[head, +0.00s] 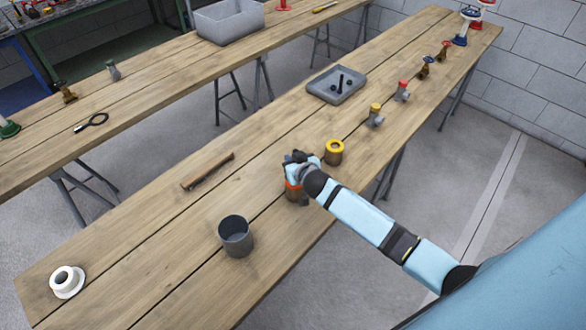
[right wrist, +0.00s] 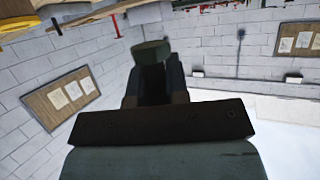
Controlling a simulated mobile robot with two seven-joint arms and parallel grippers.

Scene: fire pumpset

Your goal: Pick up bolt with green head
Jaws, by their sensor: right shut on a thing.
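My right gripper (head: 298,158) is over the near edge of the middle of the front table, with its arm coming in from the right. In the right wrist view, the right gripper (right wrist: 154,75) is shut on the bolt with green head (right wrist: 151,50). The dull green head shows beyond the fingertips; the rest of the bolt is hidden between the dark fingers. In the head view the bolt cannot be made out. An orange-rimmed container (head: 293,190) stands right below the gripper, partly hidden by it. My left gripper is not in view.
A yellow-rimmed container (head: 334,152) stands just right of the gripper. A dark grey cup (head: 236,236), a brown rod (head: 207,171) and a white flanged part (head: 67,281) are to the left. A grey tray (head: 322,94) with dark pieces and several valves stand farther back.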

